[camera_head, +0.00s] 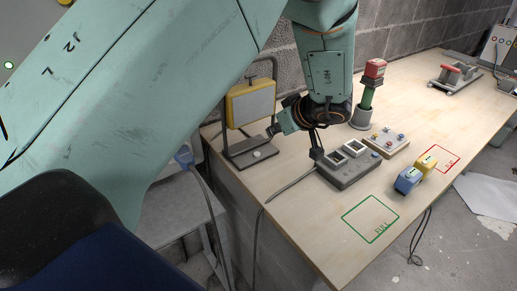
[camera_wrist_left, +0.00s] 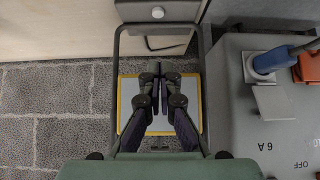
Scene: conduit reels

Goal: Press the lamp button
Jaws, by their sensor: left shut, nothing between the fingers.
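The lamp has a pale panel in a yellow frame (camera_head: 250,104) on an upright tube stand, at the table's far left corner. The round white button (camera_head: 257,154) sits on its grey base plate (camera_head: 240,148). My left gripper (camera_head: 272,130) is beside the lamp in the head view, above the base plate and apart from the button. In the left wrist view its shut fingers (camera_wrist_left: 157,77) cover the middle of the panel (camera_wrist_left: 130,115), and the button (camera_wrist_left: 158,13) shows near the top edge, clear of the fingers. My right gripper is not in view.
A grey box with two pale windows (camera_head: 368,168) and a cable stands right of the lamp. Behind it are a knob board (camera_head: 386,141) and a red-topped stand (camera_head: 363,118). Blue (camera_head: 407,180) and yellow (camera_head: 426,163) blocks lie further right. The green-outlined area (camera_head: 370,218) is bare.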

